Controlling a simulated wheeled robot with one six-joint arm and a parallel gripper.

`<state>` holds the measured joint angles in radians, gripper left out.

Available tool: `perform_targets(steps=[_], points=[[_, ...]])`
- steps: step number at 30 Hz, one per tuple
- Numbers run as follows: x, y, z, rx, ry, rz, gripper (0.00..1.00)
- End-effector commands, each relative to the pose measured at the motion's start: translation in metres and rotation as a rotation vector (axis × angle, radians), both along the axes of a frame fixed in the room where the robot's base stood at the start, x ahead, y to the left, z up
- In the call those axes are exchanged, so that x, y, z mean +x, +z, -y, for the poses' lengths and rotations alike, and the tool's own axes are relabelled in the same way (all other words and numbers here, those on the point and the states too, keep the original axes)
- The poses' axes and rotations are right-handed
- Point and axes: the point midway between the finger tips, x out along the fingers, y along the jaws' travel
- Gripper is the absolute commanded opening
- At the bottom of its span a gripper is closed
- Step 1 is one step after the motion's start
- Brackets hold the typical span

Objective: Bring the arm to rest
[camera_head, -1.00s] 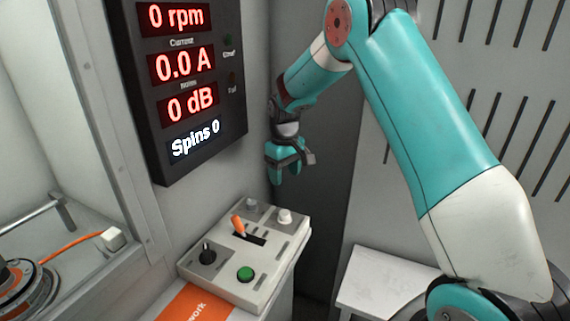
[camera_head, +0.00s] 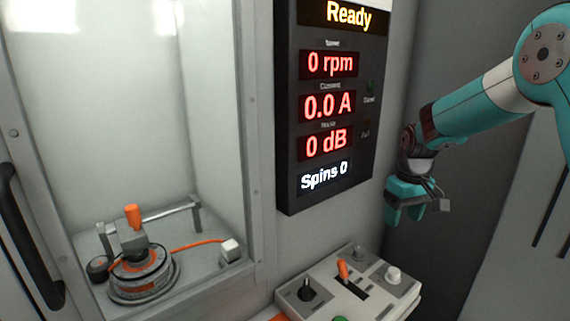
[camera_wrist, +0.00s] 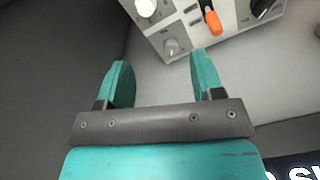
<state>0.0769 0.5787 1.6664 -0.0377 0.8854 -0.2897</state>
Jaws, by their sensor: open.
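My gripper (camera_head: 407,212) hangs at the end of my teal arm, to the right of the dark display panel and above the control box. In the wrist view my gripper (camera_wrist: 160,80) is open, with its two teal fingers apart and nothing between them. The control box (camera_head: 300,300) carries an orange-tipped lever (camera_head: 343,270), a black knob (camera_head: 307,290), a white button (camera_head: 393,274) and a partly cut-off green button (camera_head: 341,319). The fingers are apart from the box.
The display panel (camera_head: 284,120) reads Ready, 0 rpm, 0.0 A, 0 dB and Spins 0. On the left, a hub motor (camera_head: 140,278) with an orange cable sits inside a cabinet behind a clear window. A black door handle (camera_head: 30,235) is at the far left.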

Motion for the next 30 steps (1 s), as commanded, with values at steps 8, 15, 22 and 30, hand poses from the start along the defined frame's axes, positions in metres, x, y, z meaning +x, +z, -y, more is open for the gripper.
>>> perform_targets(steps=[8, 15, 22, 30], points=[[-0.138, 0.076, -0.115, 0.152, 0.197, 0.065, 0.61], [-0.271, 0.091, -0.166, 0.287, 0.332, 0.071, 0.61], [-0.318, 0.088, -0.176, 0.335, 0.373, 0.061, 0.61], [-0.319, 0.087, -0.176, 0.336, 0.373, 0.060, 0.61]])
